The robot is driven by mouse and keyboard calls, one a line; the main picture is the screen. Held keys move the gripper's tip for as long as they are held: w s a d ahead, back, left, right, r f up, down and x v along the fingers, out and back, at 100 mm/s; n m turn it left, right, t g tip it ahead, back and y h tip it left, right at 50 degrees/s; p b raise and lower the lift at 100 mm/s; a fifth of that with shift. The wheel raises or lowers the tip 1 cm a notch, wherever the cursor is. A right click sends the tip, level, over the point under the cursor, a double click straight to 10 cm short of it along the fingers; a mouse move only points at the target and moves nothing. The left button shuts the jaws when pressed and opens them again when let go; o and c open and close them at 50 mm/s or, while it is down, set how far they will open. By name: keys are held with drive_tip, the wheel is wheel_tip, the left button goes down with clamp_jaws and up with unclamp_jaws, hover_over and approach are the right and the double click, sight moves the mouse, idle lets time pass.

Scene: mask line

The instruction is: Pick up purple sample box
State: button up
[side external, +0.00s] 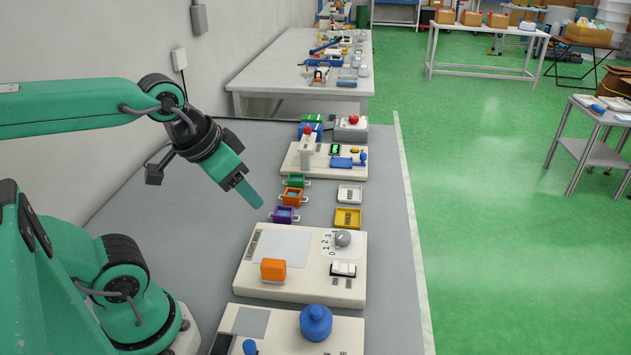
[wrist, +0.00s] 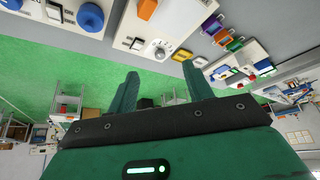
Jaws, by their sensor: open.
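The purple sample box (side external: 283,216) is a small open box with pale handles at its ends, on the grey table between the orange box and the large cream panel. It also shows in the wrist view (wrist: 211,24), small and at the upper right. My gripper (side external: 251,195) is in the air up and to the left of the purple box in the side view, apart from it. In the wrist view its two green fingers (wrist: 160,82) are spread apart with nothing held between them.
An orange box (side external: 292,197) and a green box (side external: 296,181) stand just beyond the purple one. A yellow tray (side external: 347,219) and a white tray (side external: 349,194) lie to the right. The nearer panel (side external: 310,288) carries an orange block (side external: 273,270) and a knob.

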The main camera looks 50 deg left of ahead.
drive_tip(key=shift+w, duration=0.15)
drive_tip(key=m+g, duration=0.5)
drive_tip(key=m, duration=0.4)
hover_over(283, 211)
wheel_tip(283, 211, down, 16)
drive_tip(key=shift+r, duration=0.1)
drive_tip(key=shift+a+f+g, duration=0.25)
drive_tip(key=shift+f+g, duration=0.05)
drive_tip(key=shift+f, duration=0.15)
drive_tip(key=shift+d+f, duration=0.15)
drive_tip(key=shift+f, duration=1.8)
drive_tip(key=shift+d+f, duration=0.1)
drive_tip(key=shift+f, duration=1.85)
drive_tip(key=c, duration=0.7)
